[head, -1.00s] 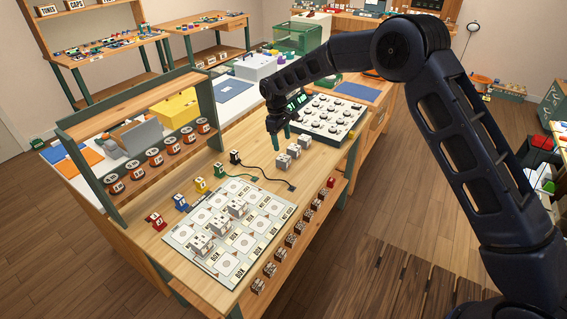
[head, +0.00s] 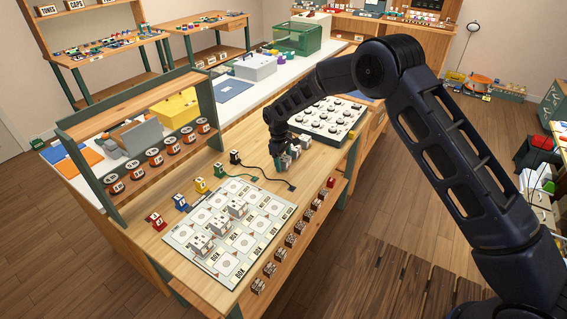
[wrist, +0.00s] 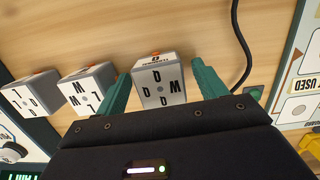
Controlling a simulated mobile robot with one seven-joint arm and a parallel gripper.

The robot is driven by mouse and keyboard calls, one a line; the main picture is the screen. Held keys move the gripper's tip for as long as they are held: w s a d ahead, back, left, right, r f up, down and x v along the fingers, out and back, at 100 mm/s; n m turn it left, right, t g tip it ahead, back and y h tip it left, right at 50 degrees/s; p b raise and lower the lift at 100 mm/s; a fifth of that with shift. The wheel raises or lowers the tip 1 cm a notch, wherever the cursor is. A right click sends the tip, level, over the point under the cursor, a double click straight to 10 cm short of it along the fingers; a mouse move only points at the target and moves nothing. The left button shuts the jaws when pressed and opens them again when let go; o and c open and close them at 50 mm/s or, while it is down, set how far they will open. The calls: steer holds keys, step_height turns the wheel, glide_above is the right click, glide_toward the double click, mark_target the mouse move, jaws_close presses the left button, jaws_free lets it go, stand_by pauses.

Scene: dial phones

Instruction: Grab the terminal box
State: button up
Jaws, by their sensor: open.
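A small grey terminal box (wrist: 160,86) with a white lettered face and a bit of orange on its far edge stands on the wooden bench. In the wrist view it lies between the two green fingers of my gripper (wrist: 162,84), with a gap showing on the right. My gripper is open around it, not closed on it. In the head view my gripper (head: 283,160) is low over the bench and hides much of this box. Two similar boxes, a middle one (wrist: 88,86) and an end one (wrist: 30,93), stand in a row to the left in the wrist view.
The middle box is close beside my left finger. A black cable (wrist: 240,40) runs along the bench to the right. A panel of knobs (head: 326,118) stands behind the row in the head view, and a printed board (head: 228,262) with several boxes lies in front.

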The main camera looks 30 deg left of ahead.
steer(key=c, duration=1.1)
